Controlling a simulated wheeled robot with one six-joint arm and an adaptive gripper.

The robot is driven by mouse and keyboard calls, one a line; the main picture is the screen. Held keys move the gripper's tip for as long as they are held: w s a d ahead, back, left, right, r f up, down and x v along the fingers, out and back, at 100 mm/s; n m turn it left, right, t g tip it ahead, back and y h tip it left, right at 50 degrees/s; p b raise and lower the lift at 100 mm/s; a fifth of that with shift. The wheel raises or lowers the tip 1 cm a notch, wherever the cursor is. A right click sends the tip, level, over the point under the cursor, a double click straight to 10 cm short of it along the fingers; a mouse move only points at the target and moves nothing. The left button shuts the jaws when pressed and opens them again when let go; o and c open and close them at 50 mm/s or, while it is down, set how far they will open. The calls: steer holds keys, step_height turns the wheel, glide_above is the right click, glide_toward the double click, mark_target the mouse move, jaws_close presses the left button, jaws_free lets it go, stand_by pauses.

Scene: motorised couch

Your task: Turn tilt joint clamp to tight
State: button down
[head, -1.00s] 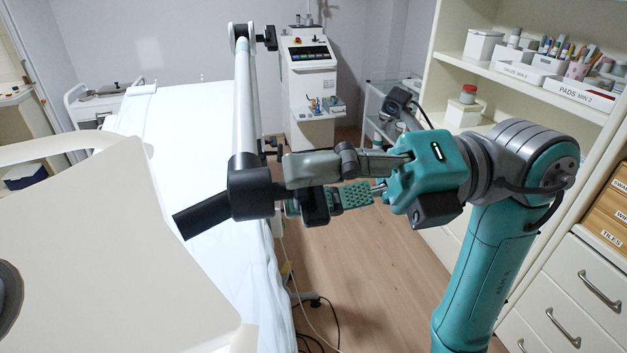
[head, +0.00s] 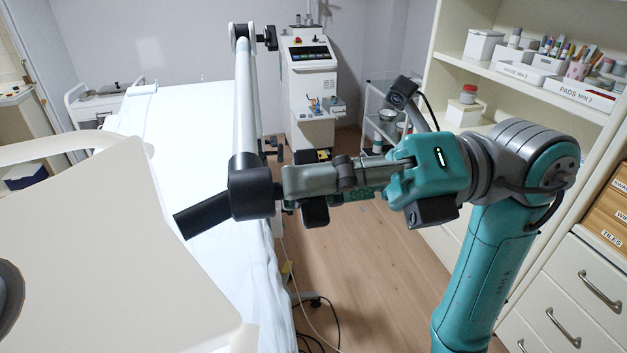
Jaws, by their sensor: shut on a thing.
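The tilt joint is a black housing (head: 250,192) at the lower end of a white arm (head: 243,100), with a black bar (head: 202,216) slanting down to the left. Its clamp is on the housing's right side, mostly hidden by my fingers; I cannot read whether it is loose or tight. My gripper (head: 298,190) reaches in from the right, its fingertips at the clamp, shut on it. The near grey finger covers most of the far finger, and a dark pad (head: 315,212) shows below.
A couch with a white sheet (head: 180,120) lies behind and left of the joint. A cream panel (head: 110,240) fills the front left. A control unit (head: 308,75) stands behind. Shelves (head: 480,85) and drawers (head: 590,280) line the right. Loose cables lie on the floor.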

steer(key=n, duration=0.7)
stand_by(0.6)
steer(key=c, duration=1)
jaws_free()
steer(key=shift+d, duration=0.1)
steer(key=v, duration=1.2)
